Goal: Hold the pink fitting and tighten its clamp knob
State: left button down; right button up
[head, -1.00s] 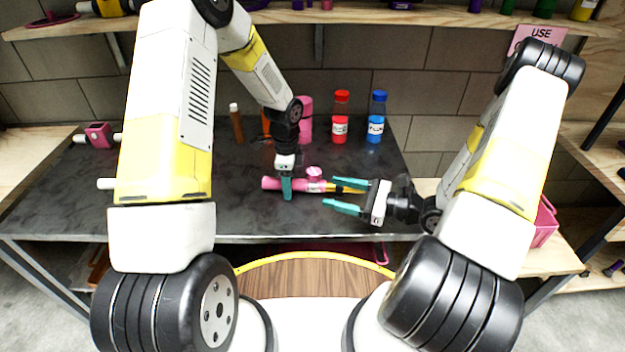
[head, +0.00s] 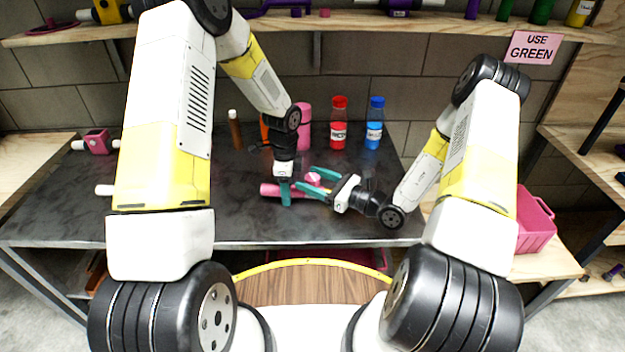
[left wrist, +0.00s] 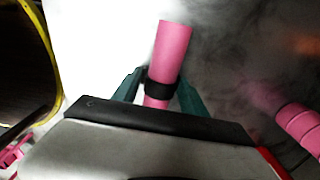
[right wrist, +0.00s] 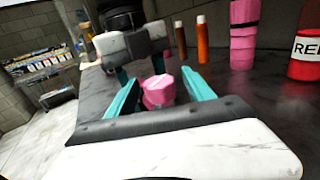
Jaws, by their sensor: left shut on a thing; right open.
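My left gripper (head: 286,199) points down and is shut on the fitting's tube. The pink clamp knob (head: 313,179) sits on the fitting just right of my left gripper. In the right wrist view the knob (right wrist: 158,91) lies between the two teal fingers. My right gripper (head: 306,180) is open, its fingers on either side of the knob. Whether they touch it cannot be told.
A red bottle (head: 339,125), a blue bottle (head: 375,125) and a pink cylinder (head: 304,130) stand at the table's back. A brown bottle (head: 235,130) stands left of them. A pink crate (head: 536,225) is at right. The table's front right is clear.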

grip_shut()
dwell(0.3)
jog(key=shift+a+m+t, duration=0.1)
jog(key=shift+m+t, duration=0.3)
jog(key=m+t+h, duration=0.3)
jog(key=h, duration=0.1)
jog(key=shift+t, duration=0.3)
jog(key=shift+m+t+h, duration=0.8)
jog(key=shift+m+h, duration=0.1)
jog(key=shift+h, duration=0.5)
